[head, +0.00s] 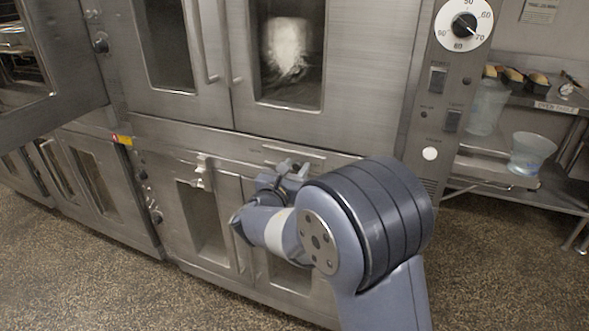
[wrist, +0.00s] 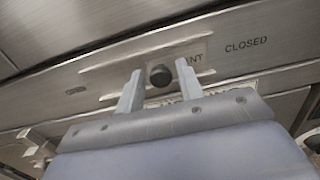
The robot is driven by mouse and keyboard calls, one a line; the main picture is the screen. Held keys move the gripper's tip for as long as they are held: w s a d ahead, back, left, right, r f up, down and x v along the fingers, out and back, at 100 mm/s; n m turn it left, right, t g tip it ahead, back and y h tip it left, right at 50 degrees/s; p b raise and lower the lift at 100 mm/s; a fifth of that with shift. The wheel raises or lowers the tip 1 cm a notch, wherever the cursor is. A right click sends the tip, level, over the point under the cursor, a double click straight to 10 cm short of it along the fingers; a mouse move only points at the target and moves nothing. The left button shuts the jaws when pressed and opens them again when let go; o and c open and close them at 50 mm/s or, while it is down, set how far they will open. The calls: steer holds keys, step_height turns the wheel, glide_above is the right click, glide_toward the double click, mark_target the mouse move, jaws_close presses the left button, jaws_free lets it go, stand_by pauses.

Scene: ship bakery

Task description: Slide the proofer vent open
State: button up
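The proofer vent is a slot strip in the steel front, with a dark round knob (wrist: 160,75) on it in the wrist view. In the head view my gripper (head: 288,170) is at the panel below the upper doors, and my arm hides part of the lower doors. The vent knob cannot be made out there.
Upper proofer doors (head: 215,110) with windows and vertical handles are shut above the panel. A control column with a dial (head: 464,25) stands to the right. A shelf (head: 560,108) with clear containers (head: 532,152) is at far right. An open oven door (head: 60,90) juts out at left.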

jaws_close()
steer(key=w+a, duration=0.1)
steer(key=a, duration=0.1)
steer(key=a+p, duration=0.1)
steer(key=a, duration=0.2)
steer(key=w+a, duration=0.1)
steer(key=a, duration=0.1)
steer(key=shift+w+a+r+p, duration=0.1)
steer(key=shift+w+a+p, duration=0.1)
steer(key=shift+w+p, duration=0.15)
steer(key=shift+o, duration=1.2)
jaws_free()
steer(key=v, duration=1.1)
steer(key=shift+w, duration=0.15)
